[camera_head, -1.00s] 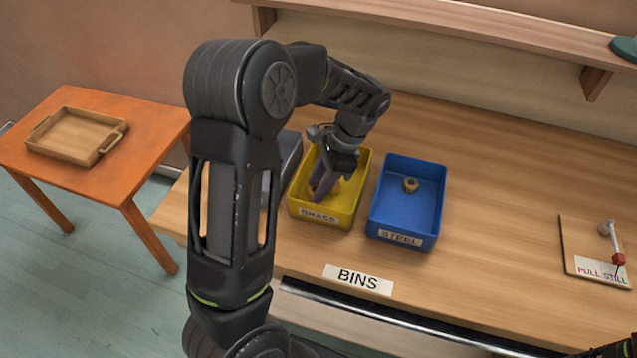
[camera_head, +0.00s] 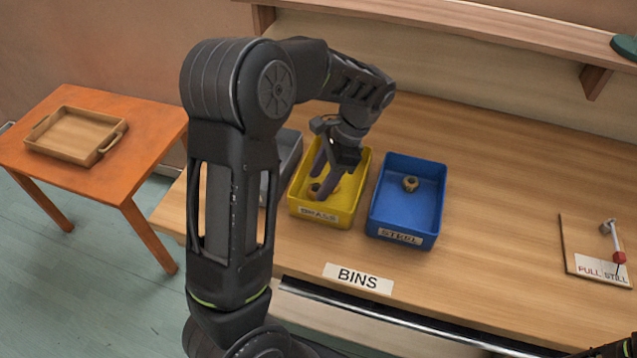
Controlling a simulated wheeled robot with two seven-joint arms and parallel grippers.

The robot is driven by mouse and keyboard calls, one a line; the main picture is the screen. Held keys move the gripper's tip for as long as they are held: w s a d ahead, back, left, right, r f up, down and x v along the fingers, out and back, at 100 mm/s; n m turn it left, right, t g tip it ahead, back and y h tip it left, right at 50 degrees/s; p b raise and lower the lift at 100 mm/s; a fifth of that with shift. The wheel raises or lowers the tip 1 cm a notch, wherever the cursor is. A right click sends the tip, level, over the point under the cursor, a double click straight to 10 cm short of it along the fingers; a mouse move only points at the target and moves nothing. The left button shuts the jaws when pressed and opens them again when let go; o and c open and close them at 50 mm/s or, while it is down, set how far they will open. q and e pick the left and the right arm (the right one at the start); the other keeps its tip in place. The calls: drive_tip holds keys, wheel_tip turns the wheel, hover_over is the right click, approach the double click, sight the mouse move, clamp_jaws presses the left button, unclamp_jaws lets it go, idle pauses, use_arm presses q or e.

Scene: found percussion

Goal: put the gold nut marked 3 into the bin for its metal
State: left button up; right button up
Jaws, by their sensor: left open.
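The yellow bin (camera_head: 325,219) labelled BRASS stands on the bench. My left gripper (camera_head: 314,183) points down into it with its fingers apart. A small gold-coloured piece (camera_head: 337,189) shows beside the fingers inside this bin, partly hidden by them; I cannot read a mark on it. The blue bin (camera_head: 433,208) labelled STEEL stands just to the right. A gold-brown nut (camera_head: 410,184) lies in it towards the back; its mark is too small to read.
A grey bin (camera_head: 287,157) stands left of the yellow one, mostly behind my left arm. A board with a red-tipped lever (camera_head: 618,257) lies at the right. An orange table with a wooden tray (camera_head: 104,146) is at the left. Bench between blue bin and lever is clear.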

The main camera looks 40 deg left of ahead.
use_arm(q)
drive_tip(key=v, duration=0.3)
drive_tip(key=shift+w+d+r, duration=0.1)
drive_tip(key=shift+w+r, duration=0.05)
drive_tip(key=p+v, duration=0.5)
drive_tip(key=v, duration=0.2)
idle(0.5)
